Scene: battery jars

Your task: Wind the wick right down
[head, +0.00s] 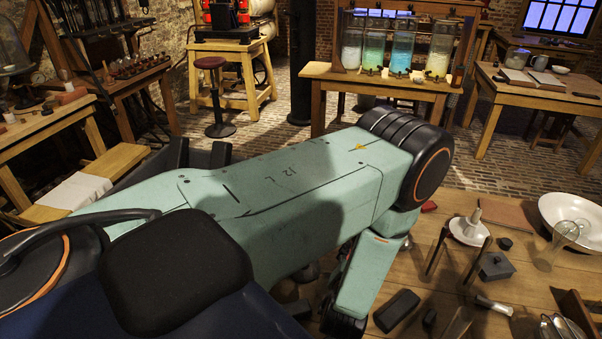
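No lamp wick or winding knob can be made out. On the near worktable at the lower right, a white dish with a pale upright cone (470,228) stands among dark slanted legs or rods. A clear glass piece, perhaps a lamp chimney (564,236), is beside the white bowl (578,214). A small dark lidded box (495,265) sits in front of the dish. My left arm crosses the picture from the left and bends down at the middle, hiding part of the table.
Near the arm lie a black block (397,311) and a light-handled tool (494,306). A brown flat board (505,213) lies behind the dish. Glass jars with coloured liquid (401,50) stand on a table at the back. A stool (215,92) stands on the brick floor.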

